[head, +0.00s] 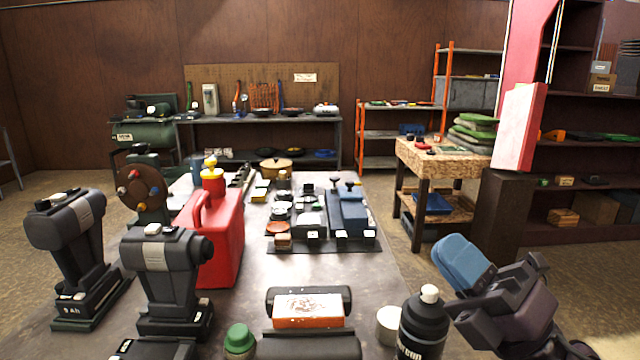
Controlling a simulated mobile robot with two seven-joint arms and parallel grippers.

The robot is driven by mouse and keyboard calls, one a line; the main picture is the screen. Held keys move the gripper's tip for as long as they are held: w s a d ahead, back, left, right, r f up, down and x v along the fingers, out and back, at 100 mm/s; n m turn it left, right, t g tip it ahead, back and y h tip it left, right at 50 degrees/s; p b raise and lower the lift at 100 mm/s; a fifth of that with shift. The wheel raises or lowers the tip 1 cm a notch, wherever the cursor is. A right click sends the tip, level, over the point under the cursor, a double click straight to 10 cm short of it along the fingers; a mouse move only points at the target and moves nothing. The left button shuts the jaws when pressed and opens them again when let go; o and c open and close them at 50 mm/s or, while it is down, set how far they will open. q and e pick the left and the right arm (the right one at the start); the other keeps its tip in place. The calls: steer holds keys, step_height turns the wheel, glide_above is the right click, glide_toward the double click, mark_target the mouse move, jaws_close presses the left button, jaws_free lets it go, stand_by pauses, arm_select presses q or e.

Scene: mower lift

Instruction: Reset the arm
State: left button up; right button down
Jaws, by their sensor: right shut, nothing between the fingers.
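My right gripper (462,262) is in the lower right of the head view, beyond the right side of the near workbench (375,262). Its blue finger pads are together, pointing up and to the left, with nothing between them. The dark wrist behind it comes in from the lower right edge. The gripper appears clear of the bench items, with floor behind it. My left gripper is not in view.
A black spray can (423,325) with a pale cap stands closest to the right gripper. A red fuel can (222,240) and black cordless tools (168,275) crowd the bench's left. A wooden table (445,157) and a dark shelf (500,210) stand behind right; floor between is open.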

steer(key=d+f+m+h, duration=0.7)
steer(key=f+m+h, duration=0.4)
steer(key=m+h, duration=0.15)
steer(key=d+f+m+h, duration=0.7)
steer(key=f+m+h, duration=0.35)
steer(key=m, duration=0.35)
steer(key=s+f+m+g+y, duration=0.2)
steer(key=s+f+m+g, duration=0.4)
steer(key=s+f+g, duration=1.1)
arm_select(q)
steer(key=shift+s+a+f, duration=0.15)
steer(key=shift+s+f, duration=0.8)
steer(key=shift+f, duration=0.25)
arm_select(e)
steer(key=w+a+f+t, duration=0.1)
steer(key=w+f+t, duration=0.2)
steer(key=f+t, duration=0.7)
steer(key=shift+w+n+t+y, duration=0.15)
steer(key=shift+n+t+y, duration=0.3)
steer(key=shift+t, duration=0.65)
